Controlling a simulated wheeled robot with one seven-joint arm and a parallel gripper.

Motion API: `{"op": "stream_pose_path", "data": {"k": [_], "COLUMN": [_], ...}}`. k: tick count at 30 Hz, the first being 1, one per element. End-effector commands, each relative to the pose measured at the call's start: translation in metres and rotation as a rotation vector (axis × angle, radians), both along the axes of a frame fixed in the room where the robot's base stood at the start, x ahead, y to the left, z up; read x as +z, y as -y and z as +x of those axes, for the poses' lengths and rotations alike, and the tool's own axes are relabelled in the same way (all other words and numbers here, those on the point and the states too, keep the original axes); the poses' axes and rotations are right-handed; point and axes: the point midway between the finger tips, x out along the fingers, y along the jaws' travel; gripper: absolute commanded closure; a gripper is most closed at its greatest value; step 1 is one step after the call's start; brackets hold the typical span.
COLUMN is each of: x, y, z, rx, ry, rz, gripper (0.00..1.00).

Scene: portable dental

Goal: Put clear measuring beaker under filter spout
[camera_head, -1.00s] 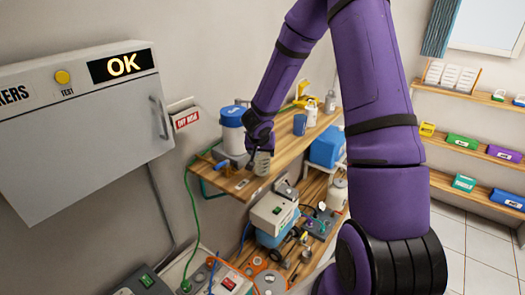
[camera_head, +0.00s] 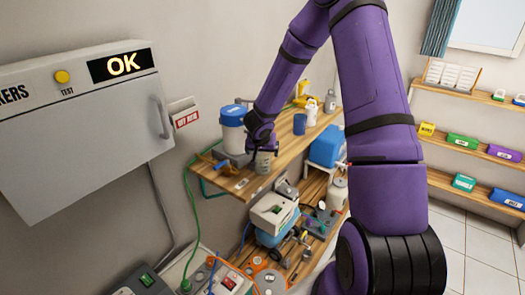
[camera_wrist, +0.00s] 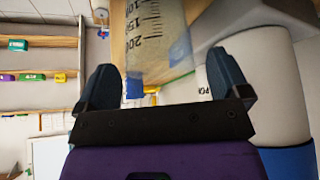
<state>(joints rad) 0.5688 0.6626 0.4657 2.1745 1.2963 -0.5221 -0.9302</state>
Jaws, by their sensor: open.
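The clear measuring beaker (camera_head: 263,163) stands upright near the front edge of the upper wooden shelf, below my gripper (camera_head: 262,147). In the wrist view the beaker (camera_wrist: 155,45) shows dark graduation marks, upside down, and lies ahead of and between my fingertips. My gripper (camera_wrist: 165,80) is open, with its fingers spread wider than the beaker and no clear grip on it. The white filter container with a blue lid (camera_head: 232,130) stands just behind and left of the beaker. The container also fills the right of the wrist view (camera_wrist: 265,75). Its spout cannot be made out.
A blue cup (camera_head: 299,124), a white cup (camera_head: 311,113) and a yellow item (camera_head: 303,98) stand farther along the shelf. Small items lie at its left end. Below are a blue box (camera_head: 327,146) and crowded equipment. A grey wall cabinet (camera_head: 85,130) hangs at left.

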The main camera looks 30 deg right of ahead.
Motion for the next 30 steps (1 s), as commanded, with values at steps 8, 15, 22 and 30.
{"op": "stream_pose_path", "data": {"k": [8, 15, 22, 30], "x": [0.012, 0.041, 0.072, 0.100], "y": [-0.003, -0.014, -0.026, -0.036], "z": [-0.003, -0.016, -0.029, -0.042], "rx": [0.002, 0.000, 0.000, 0.000], "ry": [0.001, 0.002, 0.002, 0.000], "rz": [-0.002, -0.004, -0.002, -0.001], "gripper": [0.06, 0.06, 0.06, 0.06]}}
